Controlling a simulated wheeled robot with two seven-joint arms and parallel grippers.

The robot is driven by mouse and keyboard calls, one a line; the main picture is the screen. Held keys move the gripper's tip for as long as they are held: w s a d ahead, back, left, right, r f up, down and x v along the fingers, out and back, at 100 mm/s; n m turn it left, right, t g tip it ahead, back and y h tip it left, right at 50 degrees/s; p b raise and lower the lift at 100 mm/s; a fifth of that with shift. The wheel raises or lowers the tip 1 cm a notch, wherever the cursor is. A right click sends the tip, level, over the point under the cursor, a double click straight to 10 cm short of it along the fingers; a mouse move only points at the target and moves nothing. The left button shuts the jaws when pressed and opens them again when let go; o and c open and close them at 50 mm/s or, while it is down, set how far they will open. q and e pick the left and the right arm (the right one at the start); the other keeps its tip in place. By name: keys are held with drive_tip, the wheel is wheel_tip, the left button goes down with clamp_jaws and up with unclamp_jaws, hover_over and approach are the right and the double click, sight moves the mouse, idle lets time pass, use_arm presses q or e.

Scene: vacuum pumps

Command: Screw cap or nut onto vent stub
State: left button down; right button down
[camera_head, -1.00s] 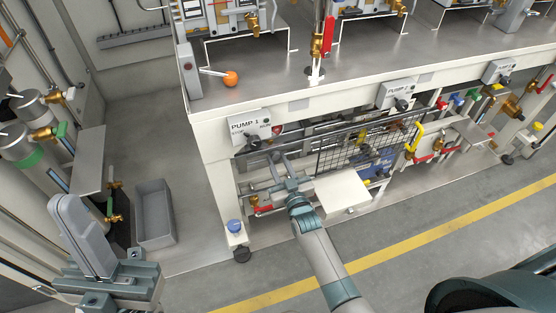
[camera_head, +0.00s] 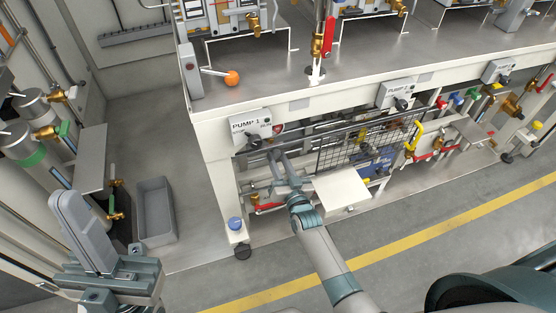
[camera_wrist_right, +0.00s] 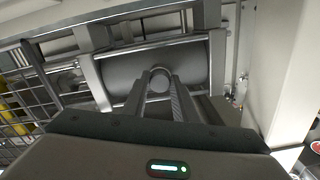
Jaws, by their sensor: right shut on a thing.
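My right gripper (camera_head: 275,158) reaches into the open front of the bench, just below the PUMP 1 panel. In the right wrist view, its two fingers (camera_wrist_right: 160,92) are shut on a small round grey piece (camera_wrist_right: 160,77), seen end-on; I cannot tell whether it is a cap or a nut. A large grey cylinder (camera_wrist_right: 190,65) lies behind the piece. I cannot make out the vent stub or whether the piece touches it. My left gripper (camera_head: 85,235) is at the lower left, away from the bench, and its jaw gap is unclear.
The PUMP 1 panel (camera_head: 250,128) is on the bench front, above the right gripper. A wire mesh guard (camera_head: 345,150) and a white plate (camera_head: 341,190) are right of the right arm. A grey bin (camera_head: 156,210) stands on the floor at left. Clear floor lies in front.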

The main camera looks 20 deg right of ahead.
drive_tip(key=shift+w+d+r+m, duration=0.1)
drive_tip(key=shift+d+r+m, duration=0.15)
drive_tip(key=shift+m, duration=0.4)
drive_tip(key=shift+w+d+r+m, duration=0.15)
drive_tip(key=shift+d+m, duration=0.1)
drive_tip(key=shift+m, duration=0.4)
drive_tip(key=shift+s, duration=0.1)
drive_tip(key=m, duration=0.2)
drive_tip(key=shift+m, duration=0.7)
drive_tip(key=shift+f, duration=0.1)
drive_tip(key=m, duration=0.3)
drive_tip(key=shift+m, duration=0.3)
drive_tip(key=c, duration=1.6)
unclamp_jaws()
drive_tip(key=shift+s+d, duration=0.1)
drive_tip(key=shift+o, duration=1.2)
drive_tip(key=shift+f, duration=0.1)
